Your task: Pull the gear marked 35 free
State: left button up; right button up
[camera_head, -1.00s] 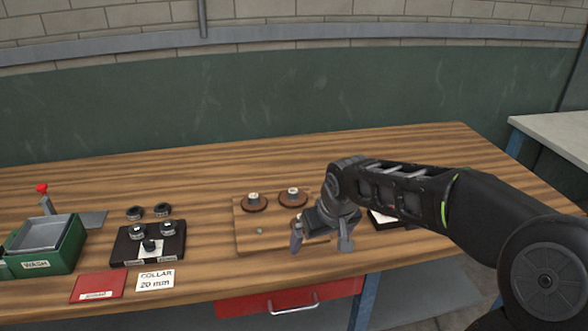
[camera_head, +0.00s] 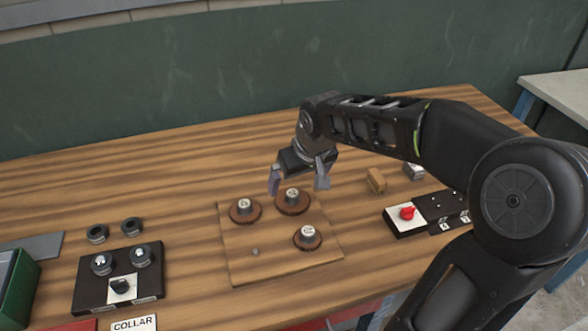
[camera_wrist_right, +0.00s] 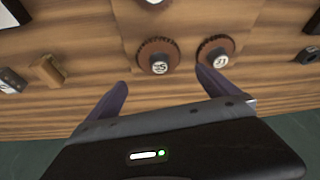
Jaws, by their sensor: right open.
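My right gripper (camera_head: 298,184) is open and empty, with its fingers pointing down above the back edge of the wooden board (camera_head: 240,270). In the right wrist view its open fingers (camera_wrist_right: 161,83) stand apart, short of the gears. The brown toothed gear whose mark looks like 35 (camera_wrist_right: 158,58) sits on its post, roughly in line with the gap between the fingers. It is the back right gear (camera_head: 293,203) in the head view. A second gear (camera_head: 245,211) sits to its left, and a smaller one (camera_head: 308,238) in front. My left gripper is out of view.
A bare peg (camera_head: 255,252) stands at the board's front left. A black stand (camera_head: 90,292) with grey collars is at the left. A wooden block (camera_head: 376,180) and a box with a red knob (camera_head: 408,213) are at the right. The bench behind the board is clear.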

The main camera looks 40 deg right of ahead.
aim_at(293, 193)
jog(key=shift+s, duration=0.1)
jog(key=shift+x, duration=3.9)
jog(key=c, duration=1.5)
jog(key=o, duration=0.9)
jog(key=c, duration=0.9)
jog(key=shift+o, duration=0.2)
jog(key=shift+r+p, duration=0.1)
jog(key=shift+p, duration=0.2)
